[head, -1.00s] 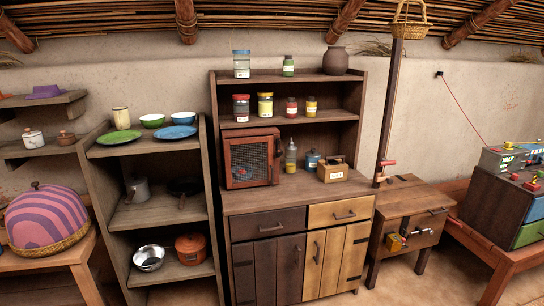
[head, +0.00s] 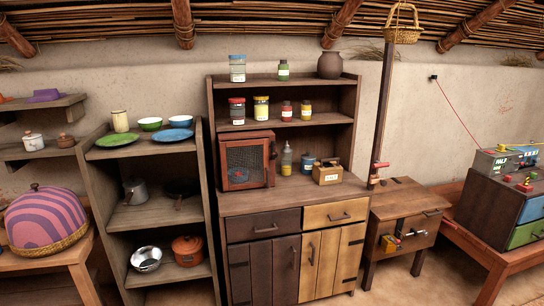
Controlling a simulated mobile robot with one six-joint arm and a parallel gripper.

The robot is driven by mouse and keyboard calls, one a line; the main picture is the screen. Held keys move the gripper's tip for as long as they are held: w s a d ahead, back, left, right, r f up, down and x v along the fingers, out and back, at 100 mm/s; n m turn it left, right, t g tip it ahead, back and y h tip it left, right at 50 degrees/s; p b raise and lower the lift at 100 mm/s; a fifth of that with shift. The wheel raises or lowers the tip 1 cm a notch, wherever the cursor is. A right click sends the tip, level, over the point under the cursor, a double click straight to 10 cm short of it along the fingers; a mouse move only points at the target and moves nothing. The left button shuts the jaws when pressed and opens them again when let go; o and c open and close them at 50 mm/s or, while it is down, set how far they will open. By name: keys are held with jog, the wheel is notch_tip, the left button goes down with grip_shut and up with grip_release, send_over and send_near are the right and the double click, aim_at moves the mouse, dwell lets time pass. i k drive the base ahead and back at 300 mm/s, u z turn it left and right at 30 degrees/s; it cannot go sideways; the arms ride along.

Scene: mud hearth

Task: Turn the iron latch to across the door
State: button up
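A small red-brown cabinet with a dark mesh door (head: 244,163) stands on the counter of the wooden dresser, at its left side. A small dark fitting (head: 273,150) shows at the right edge of its door front. It may be the iron latch, but it is too small to tell its shape or which way it is turned. The mesh door looks shut. My gripper is not in view.
A squeeze bottle (head: 286,160), a blue tin (head: 308,165) and a labelled wooden box (head: 327,172) stand right of the cabinet. Jars fill the shelf above.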

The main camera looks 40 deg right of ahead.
aim_at(274, 154)
jog(key=z, duration=0.1)
jog(key=i, duration=0.9)
jog(key=u, duration=0.05)
